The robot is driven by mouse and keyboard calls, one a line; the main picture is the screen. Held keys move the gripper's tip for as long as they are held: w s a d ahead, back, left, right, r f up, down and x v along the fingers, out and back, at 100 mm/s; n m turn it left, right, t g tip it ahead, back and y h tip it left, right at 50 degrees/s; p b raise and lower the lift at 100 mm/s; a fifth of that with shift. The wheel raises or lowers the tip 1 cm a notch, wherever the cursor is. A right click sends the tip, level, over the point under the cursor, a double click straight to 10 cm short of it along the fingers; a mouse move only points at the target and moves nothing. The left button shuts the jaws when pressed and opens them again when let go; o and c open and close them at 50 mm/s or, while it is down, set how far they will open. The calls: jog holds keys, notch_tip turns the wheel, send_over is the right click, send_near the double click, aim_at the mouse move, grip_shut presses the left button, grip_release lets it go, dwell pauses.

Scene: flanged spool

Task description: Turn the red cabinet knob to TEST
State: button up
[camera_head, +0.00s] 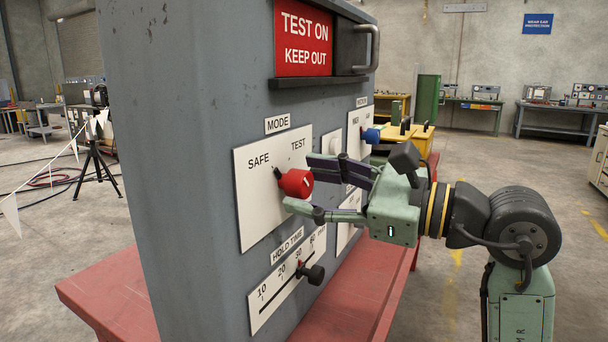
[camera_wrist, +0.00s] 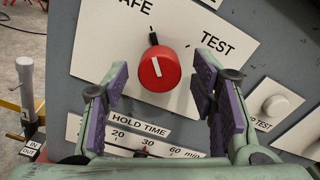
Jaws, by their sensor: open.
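The red knob (camera_head: 295,182) sits on the white MODE plate (camera_head: 262,215) on the grey cabinet. In the wrist view the red knob (camera_wrist: 158,72) has a white line and a small black pointer, both directed up and slightly left toward the SAFE label. The TEST label (camera_wrist: 218,41) is up and right of the knob. My gripper (camera_head: 302,187) is open in front of the plate. In the wrist view the knob appears between the fingers of my gripper (camera_wrist: 162,76), with a gap on each side. I see no finger contact.
A HOLD TIME slider with a black knob (camera_head: 314,274) is below the MODE plate. A blue knob (camera_head: 372,135) and a pale button (camera_wrist: 275,105) are to the right. A metal handle (camera_head: 374,48) juts out above. The cabinet stands on a red bench (camera_head: 95,292).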

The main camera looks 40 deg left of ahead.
jog(key=shift+x, duration=0.85)
jog(key=shift+c, duration=0.2)
jog(key=c, duration=1.1)
